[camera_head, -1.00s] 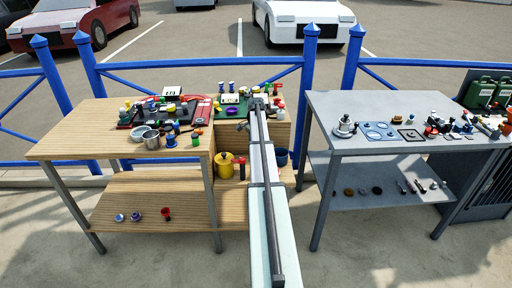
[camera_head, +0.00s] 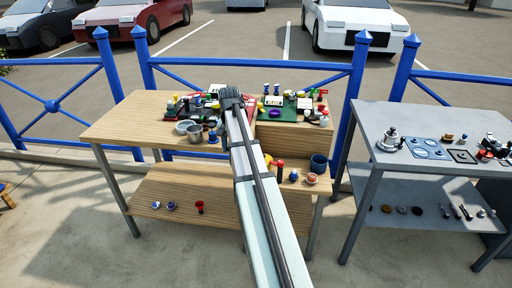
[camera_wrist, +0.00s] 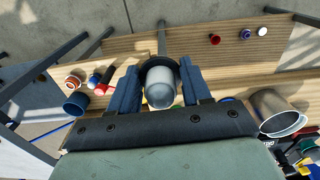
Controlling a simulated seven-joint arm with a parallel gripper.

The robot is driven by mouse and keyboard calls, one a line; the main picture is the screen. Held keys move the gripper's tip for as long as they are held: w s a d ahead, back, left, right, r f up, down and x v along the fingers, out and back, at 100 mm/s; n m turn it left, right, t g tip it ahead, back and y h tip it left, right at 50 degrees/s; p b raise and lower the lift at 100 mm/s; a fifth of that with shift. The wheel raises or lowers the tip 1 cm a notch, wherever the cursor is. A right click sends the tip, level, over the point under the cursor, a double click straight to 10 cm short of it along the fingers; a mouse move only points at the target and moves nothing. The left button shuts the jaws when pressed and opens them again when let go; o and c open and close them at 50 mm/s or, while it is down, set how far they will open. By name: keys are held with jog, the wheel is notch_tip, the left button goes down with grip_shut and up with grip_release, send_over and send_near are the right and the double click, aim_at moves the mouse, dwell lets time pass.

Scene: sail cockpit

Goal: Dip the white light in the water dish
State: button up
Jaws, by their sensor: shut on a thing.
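My gripper (camera_wrist: 160,90) is shut on the white light (camera_wrist: 160,88), a rounded pale-grey piece with a dark rim, held between the two fingers. In the head view my gripper (camera_head: 232,97) is above the wooden table, and the light is hidden there by my arm. A pale round dish (camera_head: 184,126) stands on the table left of my gripper, beside a metal pot (camera_head: 196,134). The dish is likely the water dish, but I cannot make out water in it. The metal pot also shows at the right of the wrist view (camera_wrist: 276,112), apart from the light.
The wooden table (camera_head: 118,122) has a lower shelf (camera_head: 175,184) with small cups and jars. A blue pot (camera_head: 318,163) stands on a side shelf. A grey table (camera_head: 385,150) with small parts is at right. A blue fence (camera_head: 240,66) runs behind. The wooden table's left end is clear.

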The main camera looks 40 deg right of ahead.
jog(key=w+a+r+n, duration=0.2)
jog(key=w+a+r, duration=0.2)
jog(key=a, duration=0.6)
jog(key=w+a+r+n, duration=0.1)
jog(key=w+a+r, duration=0.25)
jog(key=a, duration=0.65)
jog(key=w+d+f+m, duration=0.1)
jog(key=w+d+m, duration=0.2)
jog(key=w, duration=0.6)
jog(key=w+d+f+m, duration=0.1)
jog(key=w+d+m, duration=0.2)
jog(key=w+d, duration=0.4)
jog(key=w+d+f+m, duration=0.2)
jog(key=w+d, duration=0.4)
jog(key=w, duration=0.6)
jog(key=shift+m, duration=0.6)
jog(key=shift+w+f, duration=0.1)
jog(key=shift+f, duration=0.1)
jog(key=shift+f, duration=3.65)
